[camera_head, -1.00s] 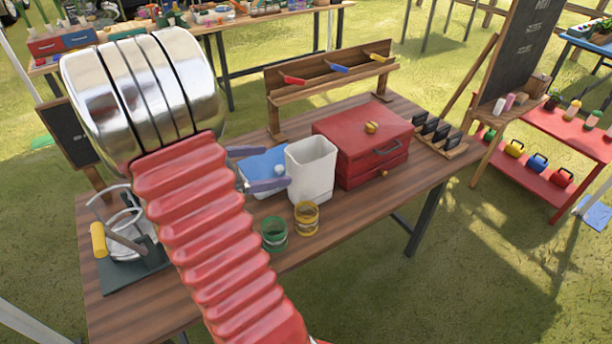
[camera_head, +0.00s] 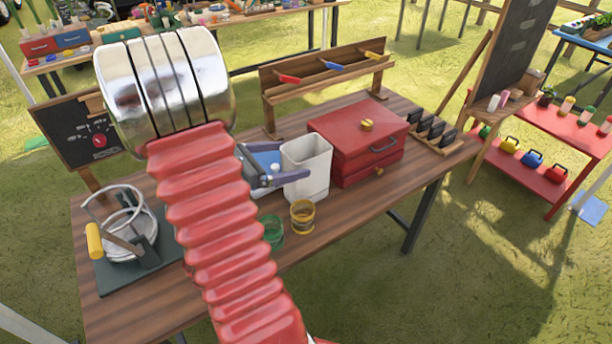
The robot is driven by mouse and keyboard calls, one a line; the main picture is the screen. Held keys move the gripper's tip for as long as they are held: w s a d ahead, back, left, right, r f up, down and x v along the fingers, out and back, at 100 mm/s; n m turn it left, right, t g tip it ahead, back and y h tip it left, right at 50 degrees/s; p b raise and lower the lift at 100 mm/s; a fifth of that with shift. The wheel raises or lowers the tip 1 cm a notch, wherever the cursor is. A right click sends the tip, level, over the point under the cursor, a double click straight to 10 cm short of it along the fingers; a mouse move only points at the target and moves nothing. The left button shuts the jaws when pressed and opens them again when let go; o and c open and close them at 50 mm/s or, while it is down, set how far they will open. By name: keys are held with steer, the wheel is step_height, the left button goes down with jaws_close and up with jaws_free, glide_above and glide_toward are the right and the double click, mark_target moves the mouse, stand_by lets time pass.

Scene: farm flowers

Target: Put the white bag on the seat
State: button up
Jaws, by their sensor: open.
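The white bag (camera_head: 307,167), an upright open-topped white container, stands on the wooden table left of a red box. My gripper (camera_head: 276,166) is open beside the bag's left side. One purple-grey finger (camera_head: 291,176) reaches across the bag's near left face; I cannot tell whether it touches. The other finger is hard to make out, and my red ribbed arm hides part of the gripper. I cannot make out a seat in this view.
A red box (camera_head: 352,150) stands close right of the bag. A yellow ring-shaped cup (camera_head: 302,218) and a green one (camera_head: 273,232) are in front. A blue tray (camera_head: 266,160) lies behind the gripper. A wooden rack (camera_head: 325,85) stands behind. The table's front right is clear.

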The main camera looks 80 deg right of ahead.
mark_target(306, 154)
steer(key=shift+x, duration=0.95)
steer(key=x, duration=0.5)
steer(key=shift+d+r, duration=0.2)
steer(key=shift+d, duration=0.05)
steer(key=shift+c, duration=0.4)
steer(key=c, duration=1.4)
